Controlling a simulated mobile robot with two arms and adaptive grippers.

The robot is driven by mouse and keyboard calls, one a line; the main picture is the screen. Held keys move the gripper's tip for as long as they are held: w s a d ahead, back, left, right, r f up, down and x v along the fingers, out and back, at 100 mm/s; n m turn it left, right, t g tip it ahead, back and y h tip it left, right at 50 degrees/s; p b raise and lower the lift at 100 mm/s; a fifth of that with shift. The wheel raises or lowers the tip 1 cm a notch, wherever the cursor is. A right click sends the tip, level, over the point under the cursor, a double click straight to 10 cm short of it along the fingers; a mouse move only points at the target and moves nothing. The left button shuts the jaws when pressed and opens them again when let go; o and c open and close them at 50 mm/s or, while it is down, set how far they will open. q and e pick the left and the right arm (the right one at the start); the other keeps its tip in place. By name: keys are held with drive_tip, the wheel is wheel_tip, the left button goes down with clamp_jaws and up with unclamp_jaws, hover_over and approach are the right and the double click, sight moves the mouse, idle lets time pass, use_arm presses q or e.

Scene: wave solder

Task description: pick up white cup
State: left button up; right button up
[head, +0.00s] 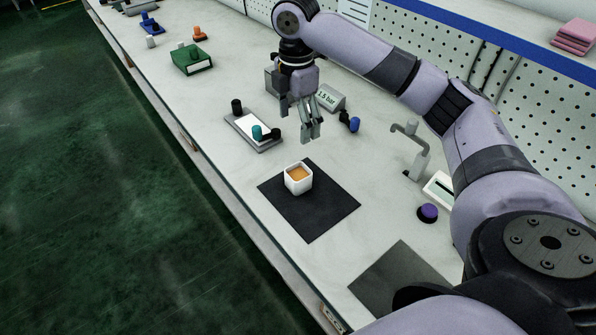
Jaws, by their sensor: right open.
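The white cup (298,184) stands upright on a dark square mat (322,210) on the bench. It is squarish and shows an orange-brown content inside. My right gripper (308,137) is open and empty, pointing down. In the picture it is just above and behind the cup, apart from it. My left gripper is not in view.
A tray (238,121) with dark and teal items lies left of the gripper. A "1.5 bar" block (331,98) and a blue knob (354,124) are behind it. A grey tap (416,150), purple knob (428,211) and second grey mat (385,278) lie to the right.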

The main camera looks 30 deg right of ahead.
wheel_tip(320, 180, down, 5)
approach(296, 173)
drive_tip(key=s+a+f, duration=0.1)
drive_tip(key=s, duration=0.1)
drive_tip(key=shift+s+a+f+p, duration=0.1)
drive_tip(key=shift+a+f+p, duration=0.1)
drive_tip(key=shift+f+p, duration=0.3)
drive_tip(key=f, duration=0.2)
drive_tip(key=f+p, duration=0.1)
drive_tip(key=f, duration=0.1)
drive_tip(key=shift+s+a+f, duration=0.1)
drive_tip(key=shift+s+a, duration=0.05)
drive_tip(key=shift+s, duration=0.1)
drive_tip(key=shift+f, duration=0.25)
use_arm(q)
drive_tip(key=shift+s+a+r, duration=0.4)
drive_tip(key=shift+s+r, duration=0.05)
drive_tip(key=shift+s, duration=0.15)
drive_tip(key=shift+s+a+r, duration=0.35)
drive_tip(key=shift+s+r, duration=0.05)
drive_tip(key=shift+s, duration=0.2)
use_arm(e)
drive_tip(key=shift+c, duration=0.3)
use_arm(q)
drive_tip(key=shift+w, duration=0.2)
use_arm(e)
drive_tip(key=c, duration=1.2)
drive_tip(key=shift+r, duration=0.15)
